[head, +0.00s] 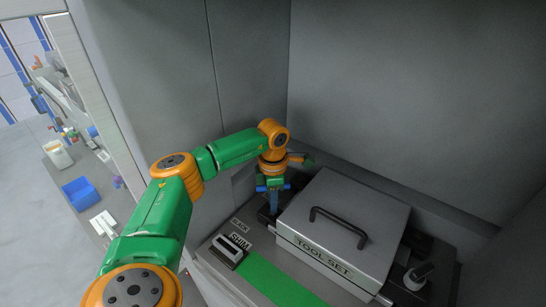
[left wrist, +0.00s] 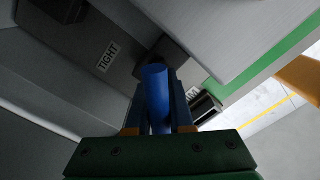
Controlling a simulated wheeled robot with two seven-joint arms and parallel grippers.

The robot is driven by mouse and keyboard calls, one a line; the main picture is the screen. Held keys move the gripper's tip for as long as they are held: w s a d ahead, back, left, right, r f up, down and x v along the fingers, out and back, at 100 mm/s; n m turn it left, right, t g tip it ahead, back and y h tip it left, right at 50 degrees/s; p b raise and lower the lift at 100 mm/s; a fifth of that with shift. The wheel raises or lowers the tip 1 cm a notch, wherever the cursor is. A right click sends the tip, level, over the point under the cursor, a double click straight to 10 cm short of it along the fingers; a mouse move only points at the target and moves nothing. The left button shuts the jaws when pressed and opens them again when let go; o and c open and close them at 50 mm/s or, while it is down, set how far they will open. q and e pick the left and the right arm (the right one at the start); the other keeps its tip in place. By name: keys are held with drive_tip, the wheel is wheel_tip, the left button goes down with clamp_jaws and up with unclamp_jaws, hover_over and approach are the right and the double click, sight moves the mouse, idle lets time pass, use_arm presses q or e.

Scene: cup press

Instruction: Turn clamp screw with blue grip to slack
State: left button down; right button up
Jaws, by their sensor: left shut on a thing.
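My left gripper (head: 273,208) reaches down at the left of the tool set box, its fingers pointing down. In the left wrist view, the blue grip (left wrist: 155,88) of the clamp screw is a blue cylinder between the two dark blue fingers. My left gripper (left wrist: 158,112) is shut on it. A TIGHT label (left wrist: 108,56) shows beside the screw in that view. A SLACK label (head: 240,225) lies on the bench top in the head view. The screw's lower end is hard to make out in the head view. My right gripper is not in view.
The grey TOOL SET box (head: 345,215) with a black handle fills the middle of the bench. A block marked SHIM (head: 228,252) sits at its left front, beside a green strip (head: 265,280). Grey walls close in behind and left.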

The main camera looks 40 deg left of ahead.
use_arm(q)
drive_tip(key=shift+r+n, duration=0.1)
drive_tip(key=shift+n, duration=0.5)
drive_tip(key=shift+n, duration=0.3)
drive_tip(key=c, duration=0.8)
unclamp_jaws()
drive_tip(key=shift+o, duration=0.2)
wheel_tip(320, 180, up, 7)
drive_tip(key=shift+b, duration=0.65)
